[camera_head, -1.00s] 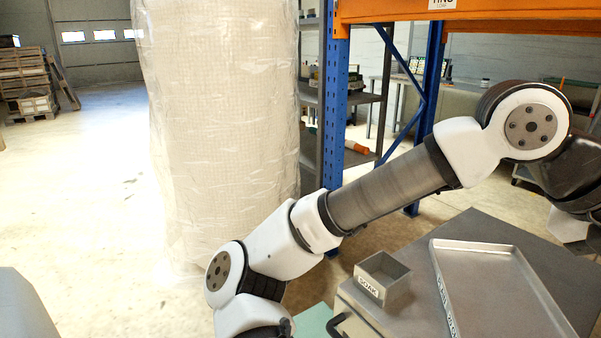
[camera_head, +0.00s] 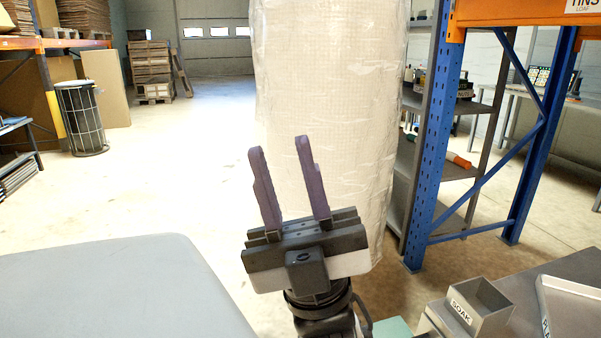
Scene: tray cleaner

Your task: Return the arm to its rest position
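My gripper (camera_head: 280,148) stands upright in the lower middle of the head view, its two purple-grey fingers pointing up. The fingers are apart with nothing between them, so it is open and empty. The tall wrapped column (camera_head: 325,110) is behind it in the picture. My wrist shows below the gripper at the bottom edge. The rest of my arm is out of view.
A metal box labelled SOAK (camera_head: 482,308) and part of a tray (camera_head: 575,300) are on the bench (camera_head: 540,325) at lower right. A blue and orange rack (camera_head: 430,150) stands at right. Open floor (camera_head: 160,190) lies at left, with a wire bin (camera_head: 82,118) farther back.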

